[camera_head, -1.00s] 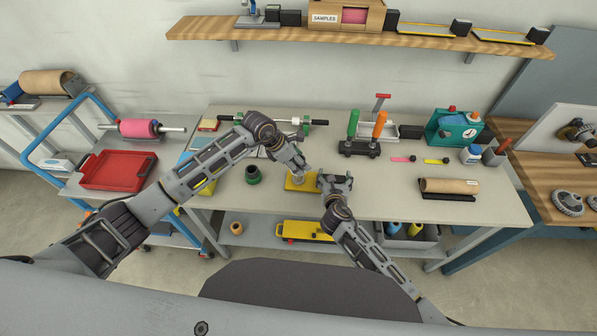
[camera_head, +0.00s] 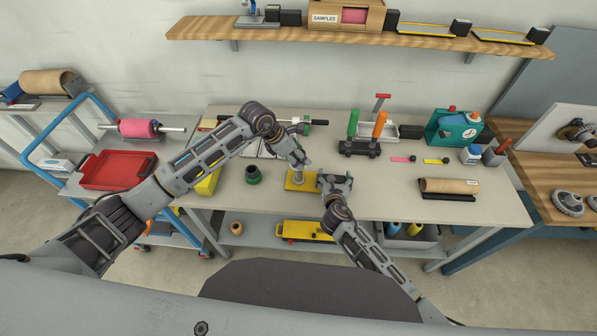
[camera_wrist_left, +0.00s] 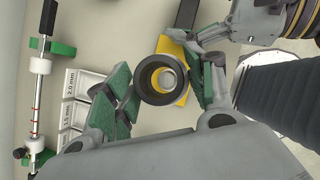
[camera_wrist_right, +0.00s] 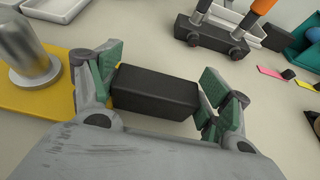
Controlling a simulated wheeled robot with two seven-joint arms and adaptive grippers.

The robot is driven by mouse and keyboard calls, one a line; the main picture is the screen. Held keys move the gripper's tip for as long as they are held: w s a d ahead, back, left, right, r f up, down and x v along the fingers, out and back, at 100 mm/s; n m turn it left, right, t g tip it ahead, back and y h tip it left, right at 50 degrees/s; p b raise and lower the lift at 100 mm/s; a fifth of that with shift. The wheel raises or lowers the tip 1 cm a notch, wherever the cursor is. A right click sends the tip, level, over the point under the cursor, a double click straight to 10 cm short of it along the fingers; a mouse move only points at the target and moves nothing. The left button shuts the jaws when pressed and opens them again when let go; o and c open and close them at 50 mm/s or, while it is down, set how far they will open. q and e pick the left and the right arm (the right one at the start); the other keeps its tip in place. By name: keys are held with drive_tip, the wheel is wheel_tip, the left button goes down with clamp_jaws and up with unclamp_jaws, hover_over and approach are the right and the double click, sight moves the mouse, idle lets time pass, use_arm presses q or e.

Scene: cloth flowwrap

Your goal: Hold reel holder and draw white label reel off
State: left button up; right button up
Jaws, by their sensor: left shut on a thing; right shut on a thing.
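The reel holder has a yellow base (camera_head: 296,187), a bare metal post (camera_wrist_right: 35,60) on a round flange, and a black block (camera_wrist_right: 155,92). My right gripper (camera_head: 326,181) is shut on the black block, one finger on each side. My left gripper (camera_head: 302,163) is above the post, shut on the reel. In the left wrist view the reel (camera_wrist_left: 143,82) shows end-on as a dark ring between the fingers, with the post visible through its middle. The reel's white side is not clear in these views, and the gripper largely hides it in the head view.
A dark green roll (camera_head: 252,174) stands left of the holder. A rod on green supports (camera_head: 307,121) and white size-marked trays (camera_wrist_left: 75,95) lie behind. A stand with green and orange handles (camera_head: 360,147) is back right.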

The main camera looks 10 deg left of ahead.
idle(0.5)
drive_tip(key=o, duration=1.2)
drive_tip(key=shift+c, duration=0.2)
drive_tip(key=shift+s, duration=0.1)
drive_tip(key=shift+v, duration=5.9)
drive_tip(key=shift+r, duration=0.1)
